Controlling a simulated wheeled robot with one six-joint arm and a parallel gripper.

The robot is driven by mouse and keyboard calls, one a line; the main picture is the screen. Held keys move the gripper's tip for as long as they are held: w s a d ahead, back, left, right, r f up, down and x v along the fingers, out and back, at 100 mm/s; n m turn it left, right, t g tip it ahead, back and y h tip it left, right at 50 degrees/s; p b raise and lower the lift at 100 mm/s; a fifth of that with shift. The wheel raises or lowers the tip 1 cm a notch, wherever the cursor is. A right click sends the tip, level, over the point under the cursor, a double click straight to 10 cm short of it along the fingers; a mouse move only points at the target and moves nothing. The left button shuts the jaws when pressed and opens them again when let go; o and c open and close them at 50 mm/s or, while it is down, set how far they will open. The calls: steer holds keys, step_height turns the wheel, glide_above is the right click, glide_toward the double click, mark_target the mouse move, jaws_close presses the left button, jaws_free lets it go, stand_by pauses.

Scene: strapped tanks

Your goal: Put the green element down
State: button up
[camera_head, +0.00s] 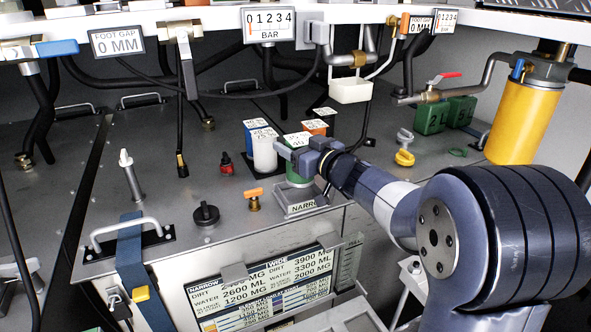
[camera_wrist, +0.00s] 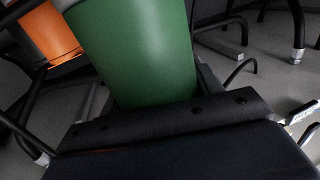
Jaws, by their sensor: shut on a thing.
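The green element (camera_head: 299,178) is a green cylinder with a white label on top. My gripper (camera_head: 301,157) is shut on it from the right and hides part of its side. The element is upright, just above or on a grey block marked NARROW (camera_head: 301,201) at the tank's corner; I cannot tell whether its foot touches. In the wrist view the green element (camera_wrist: 145,50) fills the top middle, right against my gripper (camera_wrist: 165,110). Its lower end is hidden there behind the gripper.
A white cylinder (camera_head: 264,154), a blue element (camera_head: 252,133) and an orange element (camera_head: 315,127) stand close behind. A red knob (camera_head: 226,165), an orange valve (camera_head: 254,197) and a black knob (camera_head: 206,214) are to the left. Hoses hang above. A signboard (camera_head: 265,292) faces front.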

steer(key=shift+f, duration=2.3)
steer(key=shift+f, duration=0.15)
steer(key=o, duration=1.3)
steer(key=shift+s, duration=0.1)
steer(key=b+v, duration=0.2)
steer(key=v, duration=1)
